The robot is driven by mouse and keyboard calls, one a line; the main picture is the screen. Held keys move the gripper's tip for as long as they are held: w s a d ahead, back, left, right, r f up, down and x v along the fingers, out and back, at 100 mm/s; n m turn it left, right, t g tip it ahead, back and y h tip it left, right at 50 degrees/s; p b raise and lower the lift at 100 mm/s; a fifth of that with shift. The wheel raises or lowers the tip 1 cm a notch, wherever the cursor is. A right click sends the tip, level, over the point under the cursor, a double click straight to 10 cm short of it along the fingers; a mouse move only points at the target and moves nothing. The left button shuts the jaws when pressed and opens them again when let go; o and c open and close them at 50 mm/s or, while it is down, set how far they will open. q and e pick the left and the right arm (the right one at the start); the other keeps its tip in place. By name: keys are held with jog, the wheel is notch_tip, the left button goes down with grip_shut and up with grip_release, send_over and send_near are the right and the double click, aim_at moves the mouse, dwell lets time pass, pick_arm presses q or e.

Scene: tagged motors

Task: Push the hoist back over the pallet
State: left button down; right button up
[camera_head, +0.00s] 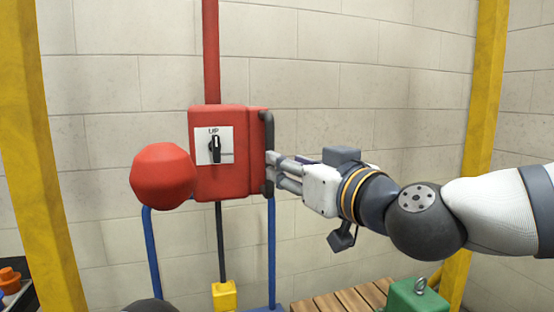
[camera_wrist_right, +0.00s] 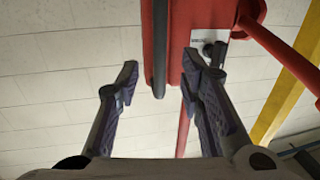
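The hoist (camera_head: 232,180) is a red box hanging from a red vertical bar, with a switch plate marked "UP" and a dark vertical handle (camera_head: 268,140) on its right side. A black line runs down from it to a yellow block (camera_head: 224,296). The wooden pallet (camera_head: 345,302) shows at the bottom, right of the hoist. My right gripper (camera_head: 272,172) is at the handle from the right. In the wrist view the handle (camera_wrist_right: 160,50) stands between the open fingertips (camera_wrist_right: 160,78), with gaps visible on both sides. My left gripper is not seen.
A green block (camera_head: 418,298) with a ring on top stands by the pallet. Yellow posts (camera_head: 40,150) and (camera_head: 484,120) flank the scene. A red rounded knob (camera_head: 163,177) is left of the hoist. Blue tubing (camera_head: 152,250) stands behind. Orange items (camera_head: 8,278) lie at lower left.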

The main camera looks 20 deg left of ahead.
jog(key=x, duration=0.7)
jog(key=shift+w+a+f, duration=0.2)
jog(key=shift+w+a, duration=0.1)
grip_shut()
